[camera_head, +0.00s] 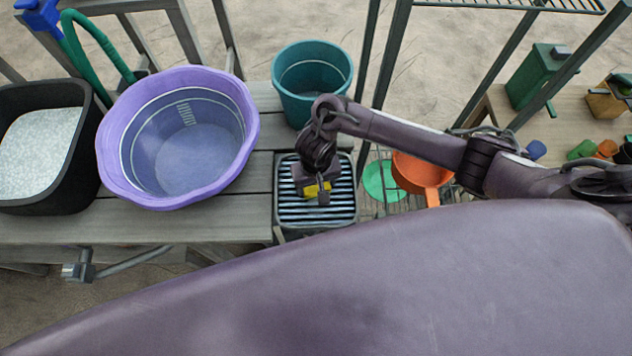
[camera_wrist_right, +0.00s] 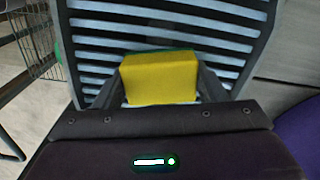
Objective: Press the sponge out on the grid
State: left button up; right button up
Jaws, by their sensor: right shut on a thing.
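A yellow sponge (camera_wrist_right: 160,78) with a green edge is between the fingers of my right gripper (camera_wrist_right: 163,90), which is shut on it. The sponge also shows in the head view (camera_head: 312,191), partly hidden by the gripper (camera_head: 319,194). The slatted grid (camera_head: 334,206) is a dark-framed tray on the grey bench, and it fills the background of the wrist view (camera_wrist_right: 165,20). The sponge is over the grid; whether it touches the slats I cannot tell. My left gripper is not in view.
A purple basin (camera_head: 112,160) stands to the left on the bench. A teal bucket (camera_head: 313,95) stands behind the grid. An orange pan (camera_head: 420,172) and a green disc (camera_head: 380,182) lie on a wire rack to the right. A black tub (camera_head: 92,140) is at the far left.

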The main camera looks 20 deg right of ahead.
jog(key=shift+s+f+p, duration=0.25)
jog(key=shift+p, duration=0.05)
dwell(1.4)
jog(key=shift+r, duration=0.1)
jog(key=r+p, duration=0.2)
jog(key=p, duration=0.1)
jog(key=r+p, duration=0.2)
jog(key=p, duration=0.1)
jog(key=r+p, duration=0.3)
jog(key=shift+w+r, duration=0.1)
jog(key=shift+w, duration=0.15)
dwell(0.5)
